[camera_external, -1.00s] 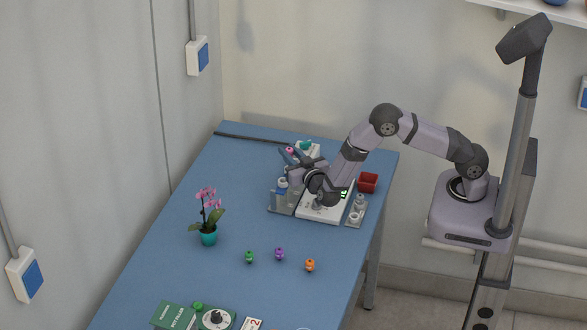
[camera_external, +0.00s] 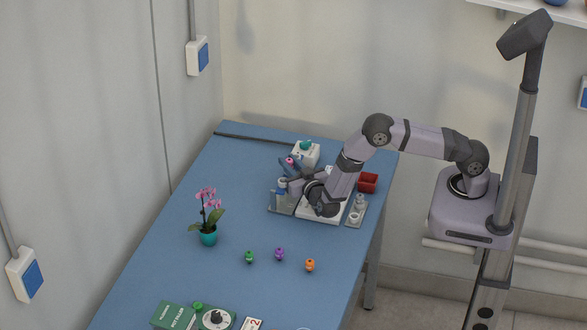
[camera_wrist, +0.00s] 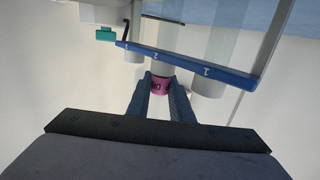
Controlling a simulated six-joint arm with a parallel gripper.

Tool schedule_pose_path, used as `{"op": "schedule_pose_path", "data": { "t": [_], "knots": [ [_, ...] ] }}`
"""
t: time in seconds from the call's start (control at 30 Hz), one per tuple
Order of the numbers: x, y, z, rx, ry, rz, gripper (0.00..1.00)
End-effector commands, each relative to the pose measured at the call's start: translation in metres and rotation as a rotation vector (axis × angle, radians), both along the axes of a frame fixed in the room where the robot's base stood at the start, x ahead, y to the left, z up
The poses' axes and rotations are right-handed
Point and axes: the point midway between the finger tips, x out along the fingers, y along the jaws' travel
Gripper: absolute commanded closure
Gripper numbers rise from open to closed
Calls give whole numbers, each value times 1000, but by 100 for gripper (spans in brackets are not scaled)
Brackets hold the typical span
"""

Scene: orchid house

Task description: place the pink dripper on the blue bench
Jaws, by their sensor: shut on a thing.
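The pink dripper (camera_external: 290,161) is held between the fingertips of my gripper (camera_external: 288,168), towards the back of the bench. In the wrist view the shut fingers (camera_wrist: 160,90) pinch the pink dripper (camera_wrist: 160,86), which carries partly hidden dark lettering. The blue bench (camera_external: 180,235) runs beneath, and a strip of it may show at the top of the wrist view. The dripper is beside a blue-edged rack (camera_wrist: 190,62) with numbered places and pale cylinders. I cannot tell whether the dripper touches the rack.
Green (camera_external: 249,257), purple (camera_external: 279,254) and orange (camera_external: 310,265) drippers stand mid-bench. A pink orchid (camera_external: 208,215) is left of them. A teal-topped white box (camera_external: 306,155) stands behind my gripper; a red container (camera_external: 368,183) is to the right. The left-front bench has clear room.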

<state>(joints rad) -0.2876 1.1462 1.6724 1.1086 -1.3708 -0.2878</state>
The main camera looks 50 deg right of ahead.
Motion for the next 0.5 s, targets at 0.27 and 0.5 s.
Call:
{"op": "schedule_pose_path", "data": {
  "t": [0.27,0.5],
  "knots": [
    [0,0,-1,0,0,0,62],
    [0,0,-2,0,1,0,62]
  ]
}}
